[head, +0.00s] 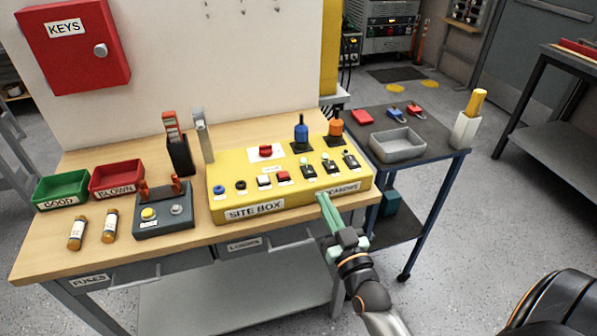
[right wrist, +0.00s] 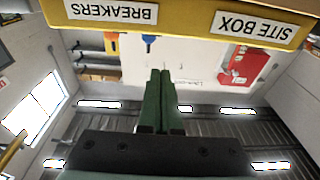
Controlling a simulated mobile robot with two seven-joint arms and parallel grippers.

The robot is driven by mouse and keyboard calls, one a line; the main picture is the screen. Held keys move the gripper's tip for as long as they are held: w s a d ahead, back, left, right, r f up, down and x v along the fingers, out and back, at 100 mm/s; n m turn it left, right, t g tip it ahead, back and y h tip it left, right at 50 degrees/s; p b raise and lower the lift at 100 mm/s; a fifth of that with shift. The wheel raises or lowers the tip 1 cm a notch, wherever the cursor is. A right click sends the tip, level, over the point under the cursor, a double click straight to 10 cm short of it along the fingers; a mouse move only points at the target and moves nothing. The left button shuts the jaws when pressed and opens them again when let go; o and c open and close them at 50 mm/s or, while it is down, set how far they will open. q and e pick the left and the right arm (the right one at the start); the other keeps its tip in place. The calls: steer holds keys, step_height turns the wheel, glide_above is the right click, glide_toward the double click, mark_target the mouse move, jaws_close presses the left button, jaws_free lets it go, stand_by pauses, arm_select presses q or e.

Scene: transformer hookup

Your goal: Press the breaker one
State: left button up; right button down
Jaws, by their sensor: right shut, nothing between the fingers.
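The yellow site box (head: 225,192) sits on the wooden workbench. A row of black breakers stands on its right part: a left one (head: 308,170), a middle one (head: 328,167) and a right one (head: 350,161). Their numbers are too small to read. The BREAKERS label is on the front face, partly covered by my right gripper (head: 322,197). This gripper is shut and empty, with its green fingertips close to the box's front edge, below the breakers. In the right wrist view the shut fingers (right wrist: 160,73) show below the upside-down box front (right wrist: 185,14). My left gripper is out of view.
Blue (head: 301,133) and orange (head: 336,125) handled parts stand at the back of the box. Left of it are a grey two-button box (head: 163,220), fuses and green and red bins. A dark side table (head: 440,140) with a grey tray stands right.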

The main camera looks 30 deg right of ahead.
steer(key=shift+w+d+r+m+h, duration=0.3)
steer(key=shift+w+d+r+h, duration=0.2)
steer(key=shift+r, duration=0.25)
steer(key=shift+s, duration=0.1)
step_height(320, 180, up, 2)
glide_above(313, 181)
steer(key=shift+s+p, duration=0.1)
steer(key=shift+p, duration=0.25)
steer(key=f, duration=0.3)
steer(key=shift+w+b, duration=0.2)
steer(key=shift+b, duration=0.15)
steer(key=shift+s+f, duration=0.1)
steer(key=shift+f, duration=0.4)
